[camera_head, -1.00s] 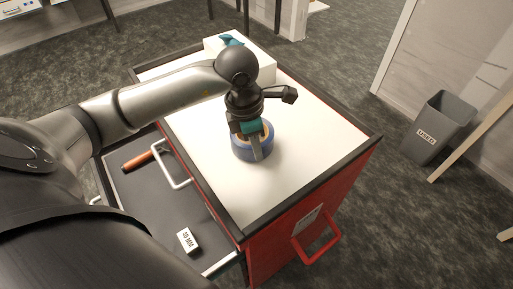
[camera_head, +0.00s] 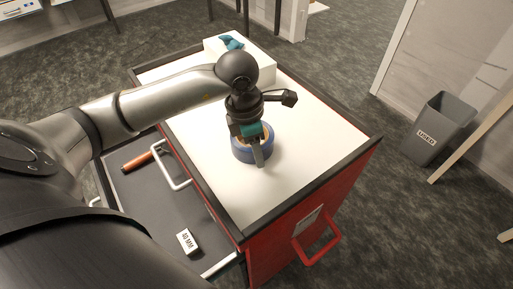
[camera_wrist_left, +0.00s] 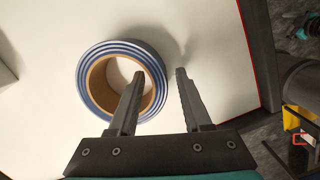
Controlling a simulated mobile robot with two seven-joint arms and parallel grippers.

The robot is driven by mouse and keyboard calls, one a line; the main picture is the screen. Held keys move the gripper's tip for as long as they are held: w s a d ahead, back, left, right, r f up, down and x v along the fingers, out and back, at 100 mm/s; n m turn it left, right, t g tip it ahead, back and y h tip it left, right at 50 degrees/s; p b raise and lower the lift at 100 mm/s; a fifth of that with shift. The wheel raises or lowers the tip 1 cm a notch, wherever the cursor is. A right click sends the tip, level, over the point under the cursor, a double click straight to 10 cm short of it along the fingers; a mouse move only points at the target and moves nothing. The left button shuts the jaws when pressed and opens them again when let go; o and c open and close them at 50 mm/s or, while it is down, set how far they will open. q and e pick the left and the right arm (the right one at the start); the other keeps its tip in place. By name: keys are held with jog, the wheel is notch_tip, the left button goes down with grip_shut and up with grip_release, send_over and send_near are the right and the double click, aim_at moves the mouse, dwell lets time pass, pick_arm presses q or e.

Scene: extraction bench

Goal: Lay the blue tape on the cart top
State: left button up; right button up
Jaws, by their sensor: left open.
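The blue tape (camera_head: 240,155) is a roll with a tan core, lying flat on the white cart top (camera_head: 215,185). It also shows in the left wrist view (camera_wrist_left: 92,97), resting on the white surface. My left gripper (camera_head: 259,158) is directly above it, pointing down. In the left wrist view the gripper (camera_wrist_left: 159,75) is open, one finger over the roll's hole and the other outside its right side, with the roll's wall between them. Whether the fingers touch the roll cannot be told. My right gripper is not in view.
A white box (camera_head: 262,66) with a teal item (camera_head: 231,43) on it stands at the cart's back. A dark raised rim (camera_head: 300,185) edges the top. An open drawer (camera_head: 150,200) on the left holds an orange-handled tool (camera_head: 137,162) and a small white labelled box (camera_head: 187,242).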

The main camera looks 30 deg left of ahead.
pick_arm(q)
notch_tip(320, 180, up, 12)
jog(key=s+a+p, duration=0.1)
jog(key=shift+s, duration=0.15)
jog(key=shift+a, duration=0.1)
